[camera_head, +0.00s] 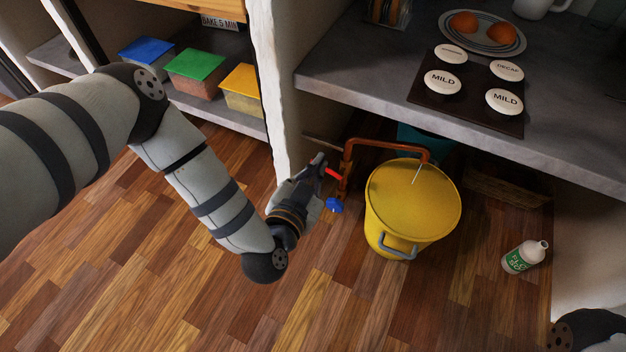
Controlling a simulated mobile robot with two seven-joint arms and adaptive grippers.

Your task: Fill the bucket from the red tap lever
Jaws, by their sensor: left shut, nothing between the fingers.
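The yellow bucket (385,222) stands upright on the wooden floor under the counter, with a grey handle at its front. A copper-coloured tap pipe (388,142) arches from the left over the bucket. A thin pale streak (417,176) runs down from its spout end into the bucket; the water level cannot be made out. The red tap lever (333,173) is on the pipe's left side, with a blue tap handle (334,205) below it. My left gripper (323,168) is shut and empty, right beside the red lever; contact cannot be told. My right gripper is out of view.
The grey counter (350,60) overhangs the tap, holding a dark board with white discs (465,100). A white wall post (270,90) stands left of the tap. Lidded boxes (195,65) sit on a shelf.

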